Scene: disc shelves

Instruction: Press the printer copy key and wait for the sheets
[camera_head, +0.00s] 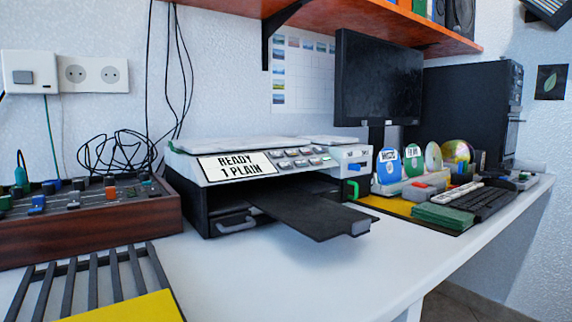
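The printer (257,177) stands against the wall in the middle of the white desk. Its display label (238,166) reads "READY 1 PLAIN". Several small grey keys (300,157) sit right of the label; their markings are too small to read. The dark output tray (315,212) sticks out toward me, and I see no paper on it. Neither of my grippers shows in the head view.
A mixing console (85,222) and a slatted rack (80,282) with a yellow panel lie at left. At right are discs (388,166), green stack (442,216), keyboard (490,201), monitor (378,85) and computer tower (470,110). The desk (300,280) is clear in front of the printer.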

